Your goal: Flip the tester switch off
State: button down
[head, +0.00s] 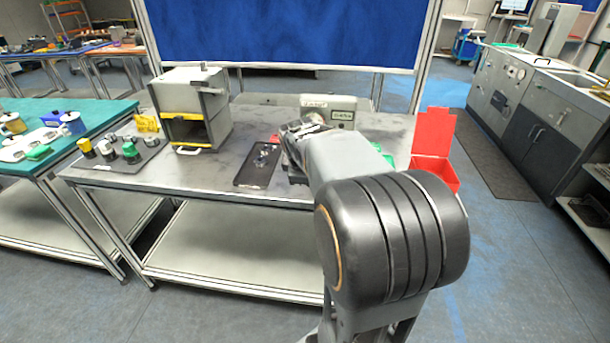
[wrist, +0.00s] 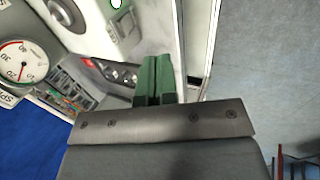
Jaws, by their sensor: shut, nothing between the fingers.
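The tester (head: 341,104) is a pale box with labels on its front at the back of the grey table, behind my arm in the head view. My gripper (wrist: 155,62) has green fingers shut together and empty, in front of this housing. I cannot tell if they touch it. My arm hides the fingers in the head view.
A dark tray (head: 257,166) with small parts lies left of my arm. A grey box with an open front (head: 190,105) stands further left, and a red open bin (head: 433,150) to the right. In the wrist view, a round gauge (wrist: 18,62) is at left.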

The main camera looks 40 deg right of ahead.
jog(key=x, duration=0.8)
jog(key=shift+w+d+r, duration=0.2)
jog(key=shift+w+d, duration=0.6)
jog(key=shift+w+d+r+p, duration=0.1)
jog(key=shift+w+d+p, duration=0.3)
jog(key=shift+w+d, duration=0.25)
